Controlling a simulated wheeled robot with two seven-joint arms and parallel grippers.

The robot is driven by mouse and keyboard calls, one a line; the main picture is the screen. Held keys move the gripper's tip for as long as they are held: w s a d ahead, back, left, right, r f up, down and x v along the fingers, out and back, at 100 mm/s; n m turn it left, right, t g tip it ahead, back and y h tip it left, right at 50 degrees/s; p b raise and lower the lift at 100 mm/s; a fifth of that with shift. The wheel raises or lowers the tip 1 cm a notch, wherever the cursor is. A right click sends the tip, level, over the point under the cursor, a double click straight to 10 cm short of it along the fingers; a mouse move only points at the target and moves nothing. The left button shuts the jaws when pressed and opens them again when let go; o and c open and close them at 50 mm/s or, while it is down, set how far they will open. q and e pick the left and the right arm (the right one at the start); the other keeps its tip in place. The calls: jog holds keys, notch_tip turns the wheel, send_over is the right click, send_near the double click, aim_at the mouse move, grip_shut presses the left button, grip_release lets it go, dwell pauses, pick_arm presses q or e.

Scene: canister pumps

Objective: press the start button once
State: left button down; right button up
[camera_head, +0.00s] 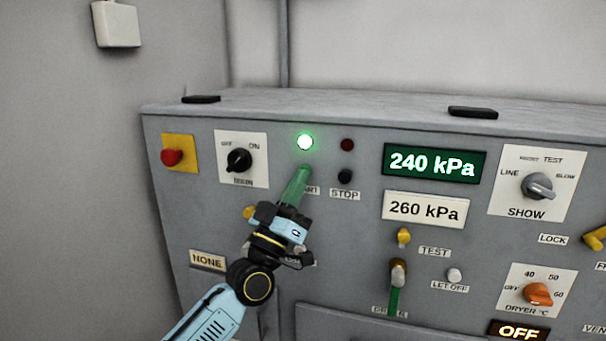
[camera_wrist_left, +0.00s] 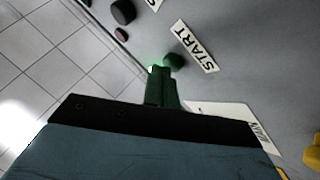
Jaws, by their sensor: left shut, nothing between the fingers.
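The green start button (camera_wrist_left: 173,61) shows in the left wrist view beside its START label (camera_wrist_left: 195,47). In the head view my gripper hides the button and part of the label. My left gripper (camera_head: 303,170) is shut and empty, with its green fingers pointing at the panel. In the left wrist view its fingertips (camera_wrist_left: 160,70) are right by the button; I cannot tell whether they touch it. The green lamp (camera_head: 305,142) above is lit. My right gripper is not in view.
The black stop button (camera_head: 345,177) is just right, under a dark red lamp (camera_head: 347,145). A red button on a yellow plate (camera_head: 172,157) and a black OFF/ON knob (camera_head: 239,160) are to the left.

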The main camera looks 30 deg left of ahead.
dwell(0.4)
pick_arm(q)
jog(key=shift+s+d+p, duration=0.2)
jog(key=shift+s+p, duration=0.35)
jog(key=shift+s, duration=0.3)
jog(key=shift+y, duration=0.3)
jog(key=s+p, duration=0.1)
jog(key=s, duration=0.1)
jog(key=s+d+p, duration=0.1)
jog(key=s, duration=0.2)
jog(key=shift+d, duration=0.1)
dwell(0.4)
